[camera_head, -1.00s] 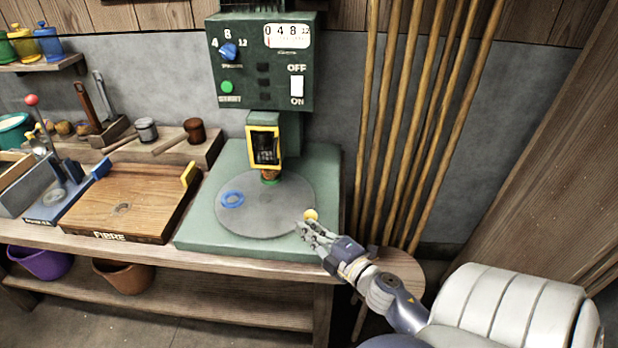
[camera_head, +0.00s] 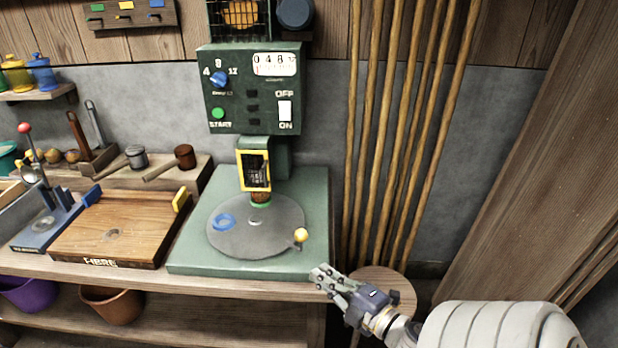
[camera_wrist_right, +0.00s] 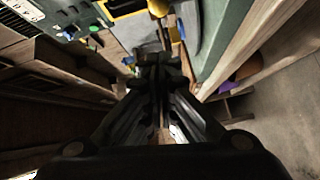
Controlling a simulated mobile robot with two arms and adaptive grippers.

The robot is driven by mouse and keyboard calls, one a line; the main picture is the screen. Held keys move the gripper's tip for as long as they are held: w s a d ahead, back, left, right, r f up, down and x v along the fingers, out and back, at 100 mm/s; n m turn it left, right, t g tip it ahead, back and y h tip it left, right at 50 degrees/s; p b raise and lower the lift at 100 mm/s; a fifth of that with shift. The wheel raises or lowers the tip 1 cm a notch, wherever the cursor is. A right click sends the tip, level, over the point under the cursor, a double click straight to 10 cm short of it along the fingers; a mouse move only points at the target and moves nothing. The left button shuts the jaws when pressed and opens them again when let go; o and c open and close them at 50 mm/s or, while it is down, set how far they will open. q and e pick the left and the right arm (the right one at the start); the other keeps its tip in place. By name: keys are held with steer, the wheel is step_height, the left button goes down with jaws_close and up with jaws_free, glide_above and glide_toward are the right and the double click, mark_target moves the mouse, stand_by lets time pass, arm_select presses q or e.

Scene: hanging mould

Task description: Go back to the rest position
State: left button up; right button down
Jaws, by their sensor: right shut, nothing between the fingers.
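My right gripper (camera_head: 322,276) is in the head view, just in front of the bench's front edge and to the right of the green machine's base. Its fingers are closed with nothing between them, and it touches nothing that I can see. In the right wrist view the dark fingers (camera_wrist_right: 160,68) come together in the middle. The green machine (camera_head: 250,90) stands on the bench with a grey round plate (camera_head: 262,238) on its base. A yellow knob (camera_head: 301,235) sits at the plate's right edge, apart from the gripper. My left gripper is not in view.
A wooden board (camera_head: 120,228) lies left of the machine. A round stool (camera_head: 395,285) stands behind my right gripper, with several tall poles (camera_head: 400,130) behind it against the wall. Purple (camera_head: 28,292) and brown (camera_head: 112,303) buckets sit under the bench (camera_head: 230,287).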

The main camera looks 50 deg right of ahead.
steer(key=shift+s, duration=0.2)
steer(key=s+a+f+m+g, duration=0.2)
steer(key=f+m+g, duration=0.1)
steer(key=f, duration=0.9)
steer(key=s+a+f+m+g, duration=0.2)
steer(key=s+f+m, duration=0.1)
steer(key=f, duration=0.8)
steer(key=s+a+f+m+g, duration=0.2)
steer(key=f+m+g, duration=0.1)
steer(key=f, duration=0.9)
steer(key=s+a+f+m+g, duration=0.1)
steer(key=s+a+f+g, duration=0.1)
steer(key=s+f, duration=0.3)
steer(key=s+a+f+m+g, duration=0.1)
steer(key=s+a+f+g, duration=0.2)
steer(key=s, duration=0.6)
steer(key=s+a+f+m+g+y, duration=0.1)
steer(key=s+a+f+g, duration=0.2)
steer(key=s+a+f, duration=0.3)
step_height(320, 180, down, 3)
steer(key=shift+s+f+m, duration=0.15)
steer(key=shift+s+m, duration=0.25)
steer(key=shift+s, duration=0.7)
